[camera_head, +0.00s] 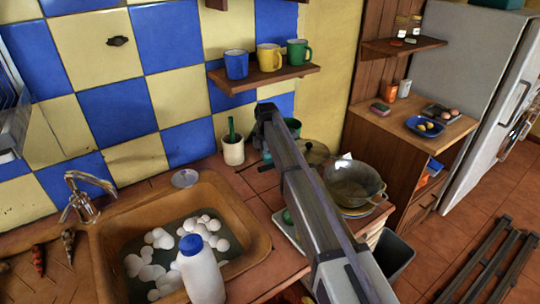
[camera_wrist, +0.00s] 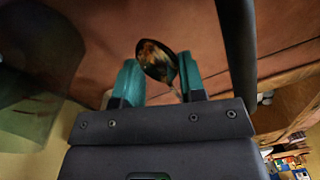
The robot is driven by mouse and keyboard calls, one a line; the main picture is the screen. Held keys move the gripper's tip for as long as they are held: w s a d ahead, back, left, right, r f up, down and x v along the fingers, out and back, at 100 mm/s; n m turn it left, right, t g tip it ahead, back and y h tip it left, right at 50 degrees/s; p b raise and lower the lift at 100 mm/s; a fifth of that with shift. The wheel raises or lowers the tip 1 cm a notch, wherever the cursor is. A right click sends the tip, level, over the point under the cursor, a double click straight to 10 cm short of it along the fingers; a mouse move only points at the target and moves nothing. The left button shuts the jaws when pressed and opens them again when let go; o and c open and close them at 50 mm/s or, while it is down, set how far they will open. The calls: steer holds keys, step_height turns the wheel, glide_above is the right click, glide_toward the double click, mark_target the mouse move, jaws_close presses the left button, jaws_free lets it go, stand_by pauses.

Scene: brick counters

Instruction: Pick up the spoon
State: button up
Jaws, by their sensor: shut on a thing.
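A dark, shiny spoon (camera_wrist: 156,57) shows in the wrist view, its bowl standing out past the fingers and its thin handle running down between them. My gripper (camera_wrist: 159,72) has two teal fingers, one on each side of the spoon, and is shut on it. The exact contact on the handle is hard to make out. In the head view my arm reaches toward the back wall and I cannot make out the spoon or the fingertips.
A sink (camera_head: 262,238) with white foam lies left of my arm, with a white bottle (camera_head: 202,275) in front. A white cup (camera_head: 233,152) holding a green-handled utensil stands behind. A mug shelf (camera_head: 262,78) hangs above.

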steer(key=s+a, duration=0.3)
steer(key=a, duration=0.1)
steer(key=s+a, duration=0.7)
steer(key=a, duration=0.2)
steer(key=shift+s+a+f, duration=0.1)
steer(key=shift+s+f, duration=0.05)
steer(key=shift+s, duration=0.15)
stand_by(0.3)
